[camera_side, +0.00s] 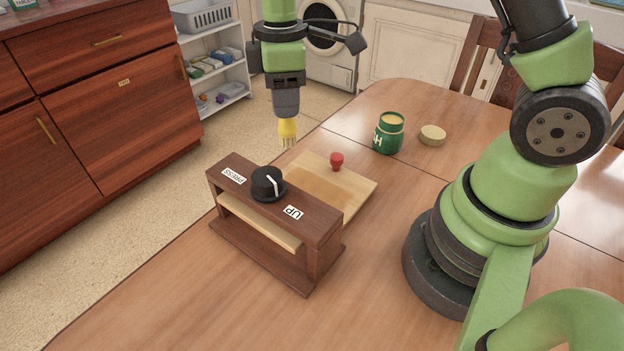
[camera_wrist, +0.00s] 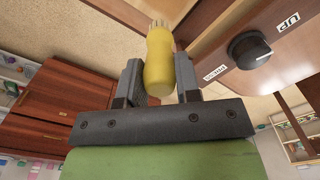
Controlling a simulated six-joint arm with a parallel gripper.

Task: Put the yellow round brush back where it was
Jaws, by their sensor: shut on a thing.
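The yellow round brush (camera_side: 287,131) hangs from my gripper (camera_side: 286,102) in the side view, bristles down. In the wrist view the brush (camera_wrist: 159,62) sits between the two fingers of my gripper (camera_wrist: 159,80), which is shut on its yellow handle; its pale bristles point away from the palm. The brush is in the air, above and behind the dark wooden press (camera_side: 324,250), apart from everything else. Where the brush was before cannot be told from these frames.
The press carries a black knob (camera_side: 268,184) with "PRESS" and "UP" labels. Behind it lies a pale board (camera_side: 360,186) with a red-knobbed piece (camera_side: 337,161). An open green jar (camera_side: 389,133) and a round lid (camera_side: 432,135) stand farther back. The table's front is clear.

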